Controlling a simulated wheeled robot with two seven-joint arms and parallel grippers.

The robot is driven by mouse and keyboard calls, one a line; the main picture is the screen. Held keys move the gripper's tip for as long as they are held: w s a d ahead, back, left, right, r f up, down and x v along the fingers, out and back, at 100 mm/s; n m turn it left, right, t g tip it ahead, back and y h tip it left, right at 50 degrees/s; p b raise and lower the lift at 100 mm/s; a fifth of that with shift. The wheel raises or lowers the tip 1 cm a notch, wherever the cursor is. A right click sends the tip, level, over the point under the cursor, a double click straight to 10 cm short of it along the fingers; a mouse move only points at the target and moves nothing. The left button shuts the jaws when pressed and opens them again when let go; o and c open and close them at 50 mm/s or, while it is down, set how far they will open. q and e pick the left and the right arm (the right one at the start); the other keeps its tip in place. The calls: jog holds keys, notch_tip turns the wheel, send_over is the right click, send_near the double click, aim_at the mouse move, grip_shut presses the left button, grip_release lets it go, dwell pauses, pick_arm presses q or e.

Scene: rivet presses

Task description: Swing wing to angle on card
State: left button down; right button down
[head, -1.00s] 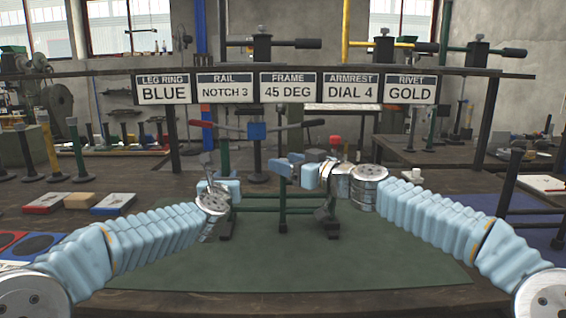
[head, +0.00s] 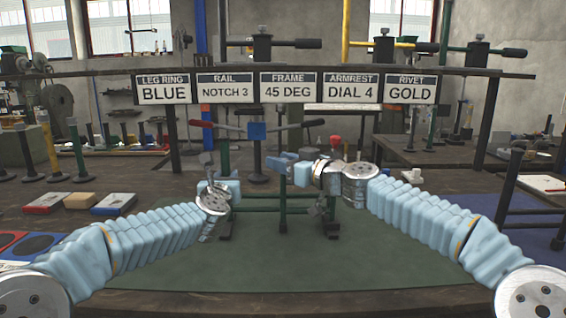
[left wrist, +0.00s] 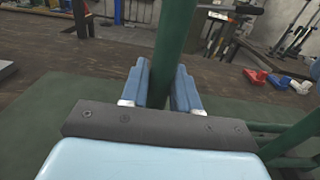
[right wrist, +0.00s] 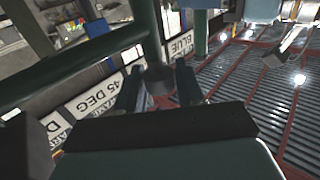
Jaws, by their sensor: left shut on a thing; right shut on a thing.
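The card sign reading FRAME 45 DEG (head: 290,88) hangs on the rack; it shows tilted in the right wrist view (right wrist: 90,95). A green tube frame (head: 262,209) stands on the green mat. My left gripper (head: 220,186) is shut around its upright green post (head: 224,155); in the left wrist view the post (left wrist: 172,45) passes between the blue jaws (left wrist: 160,90). My right gripper (head: 290,168) is at the frame's middle. In the right wrist view its jaws (right wrist: 160,88) are shut on a dark green tube (right wrist: 150,35). The wing's angle cannot be read.
A red knob (head: 335,140) shows behind my right wrist. The front of the green mat (head: 290,265) is clear.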

jog(key=s+d+n+g+y, duration=0.3)
jog(key=s+n+g+y, duration=0.2)
jog(key=s+n+g, duration=0.3)
jog(key=shift+s+d+n+g, duration=0.4)
jog(key=shift+n+g, duration=0.1)
jog(key=shift+g, duration=1.9)
jog(key=c, duration=0.8)
grip_release()
jog(key=d, duration=1.2)
